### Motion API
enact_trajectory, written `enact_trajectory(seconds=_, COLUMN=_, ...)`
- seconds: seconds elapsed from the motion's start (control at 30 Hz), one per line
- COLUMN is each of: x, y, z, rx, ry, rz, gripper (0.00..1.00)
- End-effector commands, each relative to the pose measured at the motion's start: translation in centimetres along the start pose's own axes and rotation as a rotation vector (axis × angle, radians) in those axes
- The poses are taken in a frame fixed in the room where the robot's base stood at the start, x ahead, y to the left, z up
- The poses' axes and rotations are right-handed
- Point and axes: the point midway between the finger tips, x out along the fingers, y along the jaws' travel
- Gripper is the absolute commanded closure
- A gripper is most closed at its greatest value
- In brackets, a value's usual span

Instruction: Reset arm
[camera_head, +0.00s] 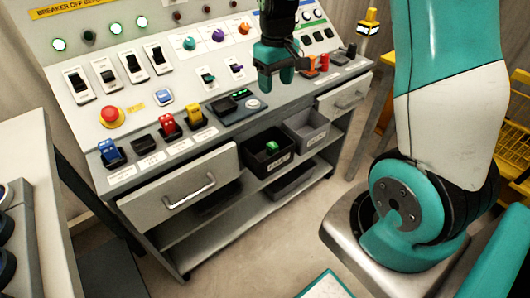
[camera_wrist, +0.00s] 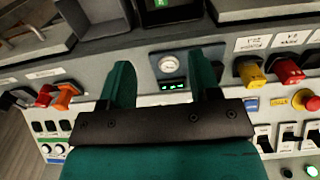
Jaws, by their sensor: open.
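My gripper (camera_head: 274,82) hangs in front of the sloped control panel in the head view, near its lower ledge. It points down and holds nothing. In the wrist view my gripper (camera_wrist: 163,80) shows two green fingers spread well apart, with a dark bar across their base. Between the fingers I see a small device with a round white gauge (camera_wrist: 168,64) and a green-lit display (camera_wrist: 173,85). Whether the fingers touch the panel I cannot tell, but nothing sits between them.
Coloured plugs, blue (camera_head: 110,152), red (camera_head: 168,125) and yellow (camera_head: 193,113), stand on the ledge at left. A red button (camera_head: 111,115) and switches cover the panel. Below are a drawer (camera_head: 180,188), a black bin (camera_head: 250,164) and a grey bin (camera_head: 318,137). Floor in front is clear.

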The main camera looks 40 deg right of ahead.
Motion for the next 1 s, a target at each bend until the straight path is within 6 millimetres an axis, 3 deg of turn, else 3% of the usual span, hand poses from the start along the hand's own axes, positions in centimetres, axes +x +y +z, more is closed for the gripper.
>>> enact_trajectory(seconds=0.3, x=-0.5, y=-0.4, z=0.1, rx=-0.008, ry=0.005, rz=-0.003, gripper=0.43)
enact_trajectory(seconds=0.37, x=-1.5, y=-1.5, z=0.4, rx=-0.028, ry=0.015, rz=-0.013, gripper=0.43)
enact_trajectory(seconds=0.47, x=-4.7, y=-5.3, z=1.8, rx=-0.099, ry=0.043, rz=-0.051, gripper=0.43)
enact_trajectory(seconds=0.57, x=-8.9, y=-10.5, z=4.8, rx=-0.204, ry=0.077, rz=-0.112, gripper=0.43)
enact_trajectory(seconds=0.7, x=-13.7, y=-17.1, z=11.0, rx=-0.363, ry=0.108, rz=-0.211, gripper=0.43)
enact_trajectory(seconds=0.8, x=-16.0, y=-20.3, z=15.4, rx=-0.459, ry=0.118, rz=-0.272, gripper=0.43)
enact_trajectory(seconds=0.9, x=-17.2, y=-22.2, z=18.7, rx=-0.529, ry=0.121, rz=-0.317, gripper=0.43)
enact_trajectory(seconds=1.0, x=-17.7, y=-23.1, z=20.6, rx=-0.568, ry=0.12, rz=-0.343, gripper=0.43)
